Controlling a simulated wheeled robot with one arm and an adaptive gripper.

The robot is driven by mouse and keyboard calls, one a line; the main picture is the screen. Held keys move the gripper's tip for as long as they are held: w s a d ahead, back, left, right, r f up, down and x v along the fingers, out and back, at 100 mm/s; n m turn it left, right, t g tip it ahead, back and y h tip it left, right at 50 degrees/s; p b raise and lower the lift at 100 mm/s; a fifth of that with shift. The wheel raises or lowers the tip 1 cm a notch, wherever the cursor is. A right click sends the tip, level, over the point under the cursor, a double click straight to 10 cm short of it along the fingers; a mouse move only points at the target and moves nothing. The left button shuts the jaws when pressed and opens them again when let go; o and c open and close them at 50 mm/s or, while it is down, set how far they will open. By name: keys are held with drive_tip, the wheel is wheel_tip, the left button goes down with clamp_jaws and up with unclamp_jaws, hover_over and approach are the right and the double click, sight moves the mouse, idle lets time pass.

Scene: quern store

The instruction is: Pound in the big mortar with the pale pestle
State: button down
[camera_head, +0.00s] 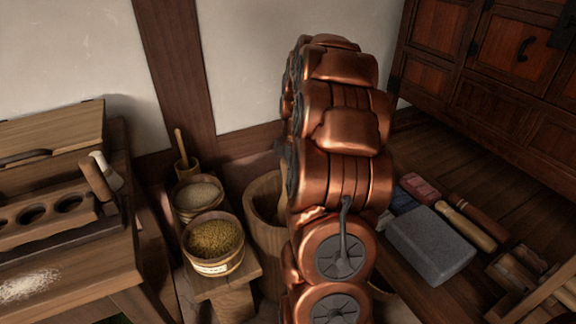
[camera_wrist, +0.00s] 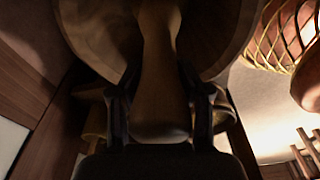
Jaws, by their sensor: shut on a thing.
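The big mortar (camera_head: 264,240) is a wooden tub standing on the floor, partly hidden behind my copper arm in the head view. Its rounded wood also fills the top of the wrist view (camera_wrist: 92,38). My gripper (camera_wrist: 160,100) is shut on a wooden pestle (camera_wrist: 157,72), one finger on each side. The pestle's near end sits between the fingers, and its far part runs across the mortar and out of the top of the frame. Shadow makes its shade hard to judge. I cannot tell whether its far end touches the mortar. The gripper is hidden in the head view.
A low bench left of the mortar holds a tub of yellow grain (camera_head: 213,240), a paler tub (camera_head: 197,194) and a small mortar (camera_head: 187,168). A grey stone block (camera_head: 430,243) and wooden rods (camera_head: 468,226) lie to the right. A workbench (camera_head: 75,262) stands at left.

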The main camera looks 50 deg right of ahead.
drive_tip(key=shift+f, duration=1)
wheel_tip(320, 180, up, 8)
drive_tip(key=p, duration=0.3)
drive_tip(key=shift+r, duration=0.1)
wheel_tip(320, 180, down, 8)
drive_tip(key=shift+r+b, duration=0.2)
drive_tip(key=shift+b, duration=0.2)
drive_tip(key=shift+f, duration=0.3)
drive_tip(key=shift+r, duration=0.1)
